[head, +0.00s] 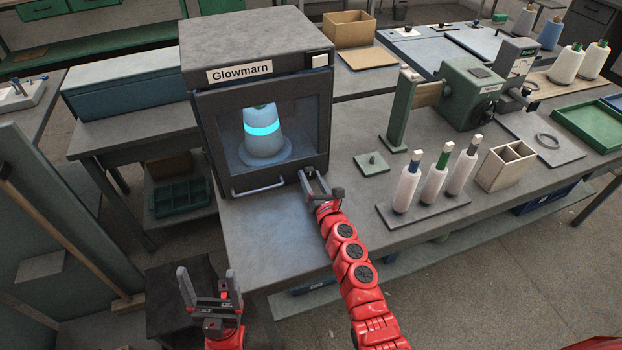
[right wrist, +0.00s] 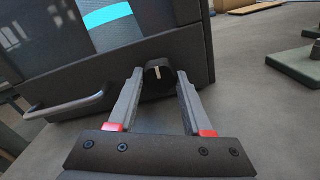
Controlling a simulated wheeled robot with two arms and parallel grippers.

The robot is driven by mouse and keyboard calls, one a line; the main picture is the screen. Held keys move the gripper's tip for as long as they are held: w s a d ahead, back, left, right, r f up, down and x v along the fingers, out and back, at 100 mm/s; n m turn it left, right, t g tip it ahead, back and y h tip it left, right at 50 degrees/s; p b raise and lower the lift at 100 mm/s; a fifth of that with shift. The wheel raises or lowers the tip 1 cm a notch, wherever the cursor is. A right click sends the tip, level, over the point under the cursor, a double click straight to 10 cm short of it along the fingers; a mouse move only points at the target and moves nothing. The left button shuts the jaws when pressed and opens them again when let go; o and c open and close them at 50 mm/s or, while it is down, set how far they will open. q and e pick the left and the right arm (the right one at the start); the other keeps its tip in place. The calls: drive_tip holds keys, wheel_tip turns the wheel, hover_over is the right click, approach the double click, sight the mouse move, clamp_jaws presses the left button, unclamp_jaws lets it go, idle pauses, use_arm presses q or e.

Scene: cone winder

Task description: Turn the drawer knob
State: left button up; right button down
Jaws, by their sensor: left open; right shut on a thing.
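The black knob (right wrist: 157,82) with a pale pointer line sits low on the right of the front of the dark Glowmarn cabinet (head: 262,95). The pointer line stands nearly upright in the right wrist view. My right gripper (head: 318,185) has its fingers on either side of the knob and is shut on it; in the head view the fingers mostly hide the knob. My left gripper (head: 205,283) is open and empty, low at the left and away from the cabinet. A metal bar handle (head: 258,188) runs along the cabinet's lower front; it also shows in the right wrist view (right wrist: 70,106).
A lit bluish cone stands behind the cabinet's window. Right of my right arm, several yarn cones stand on a grey board (head: 400,217), beside a partitioned box (head: 507,166). The bench's front left (head: 265,240) is clear.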

drive_tip(key=m, duration=0.3)
drive_tip(key=shift+m, duration=0.4)
drive_tip(key=m, duration=0.4)
drive_tip(key=shift+m, duration=0.4)
drive_tip(key=m, duration=0.4)
drive_tip(key=shift+m+p, duration=0.4)
drive_tip(key=shift+m, duration=1.7)
drive_tip(key=shift+c, duration=1.6)
unclamp_jaws()
